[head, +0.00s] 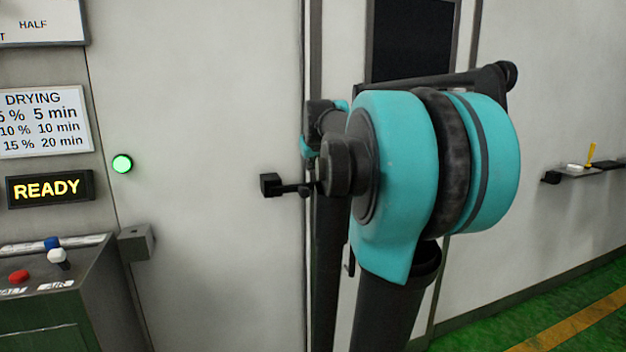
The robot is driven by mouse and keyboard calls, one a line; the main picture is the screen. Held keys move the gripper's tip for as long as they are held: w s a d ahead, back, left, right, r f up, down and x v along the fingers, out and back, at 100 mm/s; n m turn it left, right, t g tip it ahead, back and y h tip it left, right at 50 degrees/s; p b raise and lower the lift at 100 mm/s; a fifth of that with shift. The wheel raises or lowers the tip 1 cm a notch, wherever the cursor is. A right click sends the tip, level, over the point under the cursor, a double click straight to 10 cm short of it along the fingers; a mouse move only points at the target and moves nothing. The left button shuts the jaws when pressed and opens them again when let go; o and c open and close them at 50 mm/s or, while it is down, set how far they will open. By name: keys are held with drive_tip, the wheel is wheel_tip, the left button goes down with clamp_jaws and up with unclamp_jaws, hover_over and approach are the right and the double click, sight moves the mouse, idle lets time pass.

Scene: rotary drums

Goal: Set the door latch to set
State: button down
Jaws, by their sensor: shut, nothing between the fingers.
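A black block on a thin dark rod (270,185) shows in the head view, in front of the pale door (205,130) near its right edge. It looks like the latch lever, with its rod pointing left. The rod's right end is hidden behind my arm, so its pivot and any setting marks cannot be seen. My arm's large teal joint fills the middle right of the view. Smaller dark and teal links of mine show just left of it, above the lever. My gripper's fingers cannot be made out; they are hidden by the arm.
A green lamp (122,164) and a lit READY sign (50,188) are at left. A control box (55,285) with red, blue and white knobs stands at lower left. A grey bracket (136,243) sits by the door's left edge. A small shelf (585,172) is at right.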

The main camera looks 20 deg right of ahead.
drive_tip(key=d+v, duration=0.1)
drive_tip(key=v, duration=0.8)
drive_tip(key=shift+s+d, duration=0.2)
drive_tip(key=shift+s, duration=0.05)
